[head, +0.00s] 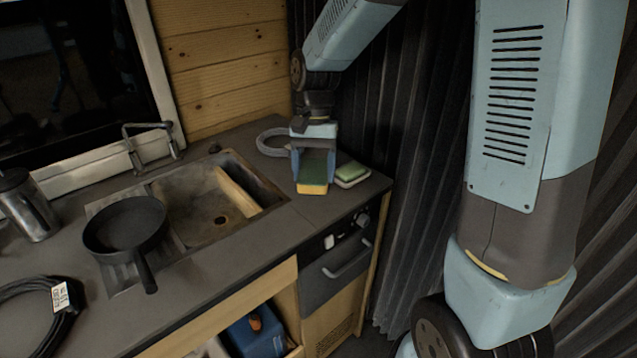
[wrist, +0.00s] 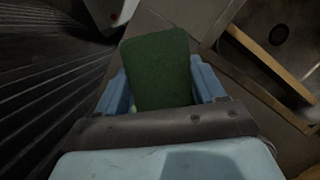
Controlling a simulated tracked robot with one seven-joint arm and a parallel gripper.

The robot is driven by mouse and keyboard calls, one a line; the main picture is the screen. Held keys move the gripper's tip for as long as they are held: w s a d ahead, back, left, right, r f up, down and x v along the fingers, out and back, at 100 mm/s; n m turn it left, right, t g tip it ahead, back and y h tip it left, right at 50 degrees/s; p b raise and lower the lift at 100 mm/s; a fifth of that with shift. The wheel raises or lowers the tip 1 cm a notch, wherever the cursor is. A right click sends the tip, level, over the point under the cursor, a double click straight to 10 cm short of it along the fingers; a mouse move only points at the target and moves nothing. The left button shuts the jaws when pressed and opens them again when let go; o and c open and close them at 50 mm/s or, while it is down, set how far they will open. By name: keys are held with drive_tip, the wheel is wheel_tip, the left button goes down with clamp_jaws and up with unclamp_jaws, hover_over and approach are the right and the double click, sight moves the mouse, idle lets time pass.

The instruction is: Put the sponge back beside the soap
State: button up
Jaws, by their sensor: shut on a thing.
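My gripper (head: 314,160) is shut on the sponge (head: 313,187), which has a green side and a yellow side. In the head view the sponge is between the fingers at the counter's right end; I cannot tell whether it touches the counter. In the wrist view the sponge's green face (wrist: 158,70) fills the space between the blue fingers. The soap (head: 352,170), a pale green bar on a light dish (head: 353,183), lies just right of the sponge. In the wrist view the soap is mostly hidden behind the sponge.
The sink (head: 205,232) with a wooden board (head: 238,190) in it is left of the sponge. A black pan (head: 125,226) sits at the sink's left. A dark pleated curtain (head: 420,140) borders the counter's right end.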

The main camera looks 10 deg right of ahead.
sight(317, 162)
drive_tip(key=shift+w+d+f, duration=0.2)
drive_tip(key=shift+w+f, duration=0.3)
drive_tip(key=shift+f, duration=0.2)
drive_tip(key=shift+w+d+f, duration=0.2)
drive_tip(key=shift+w+f, duration=0.3)
drive_tip(key=shift+f, duration=0.2)
wheel_tip(317, 162, down, 3)
drive_tip(key=shift+r, duration=0.15)
drive_tip(key=o, duration=1.4)
